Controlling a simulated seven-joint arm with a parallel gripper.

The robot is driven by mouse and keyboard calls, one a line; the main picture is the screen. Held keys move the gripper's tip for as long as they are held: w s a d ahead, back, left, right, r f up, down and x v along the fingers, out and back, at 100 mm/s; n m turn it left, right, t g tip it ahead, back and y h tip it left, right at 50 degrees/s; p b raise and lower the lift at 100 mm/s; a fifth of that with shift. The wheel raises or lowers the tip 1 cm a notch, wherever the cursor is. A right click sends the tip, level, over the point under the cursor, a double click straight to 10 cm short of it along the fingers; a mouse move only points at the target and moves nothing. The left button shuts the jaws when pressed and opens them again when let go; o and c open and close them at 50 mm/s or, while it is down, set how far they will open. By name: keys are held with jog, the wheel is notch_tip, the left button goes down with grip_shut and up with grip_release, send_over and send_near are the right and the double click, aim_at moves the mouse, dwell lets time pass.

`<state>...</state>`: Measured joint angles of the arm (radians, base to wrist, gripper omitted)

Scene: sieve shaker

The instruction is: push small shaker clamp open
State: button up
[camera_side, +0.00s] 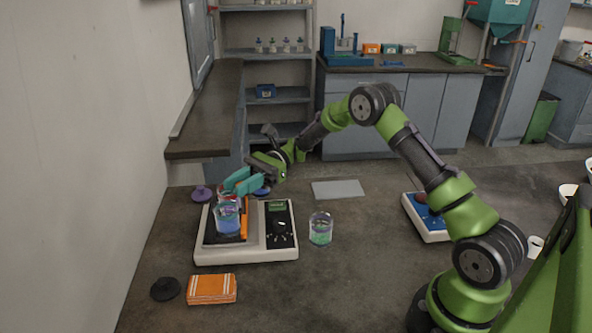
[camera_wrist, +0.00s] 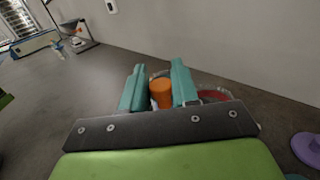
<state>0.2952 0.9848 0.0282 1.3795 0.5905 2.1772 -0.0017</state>
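The small shaker (camera_side: 285,252) is a white base with a dark control panel on its right side. A clear beaker with blue contents (camera_side: 228,218) stands on its platform, beside an orange clamp part (camera_side: 244,218). My gripper (camera_side: 237,182) has teal fingers and is just above the beaker's top, at the back of the platform. In the wrist view my gripper (camera_wrist: 159,88) has its fingers apart, with an orange cylindrical part (camera_wrist: 162,93) between them. I cannot tell whether either finger touches it. The lower clamp is partly hidden by the beaker.
A second beaker with green contents (camera_side: 320,229) stands right of the shaker. A purple lid (camera_side: 202,194) lies behind left. A blue-topped device (camera_side: 425,215) stands right. The middle floor is clear.

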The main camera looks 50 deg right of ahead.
grip_shut()
jog(key=shift+s+d, duration=1)
jog(key=shift+d, duration=0.05)
jog(key=o, duration=0.8)
grip_release()
jog(key=shift+o, duration=0.2)
jog(key=d, duration=1.7)
jog(key=shift+a+f, duration=0.1)
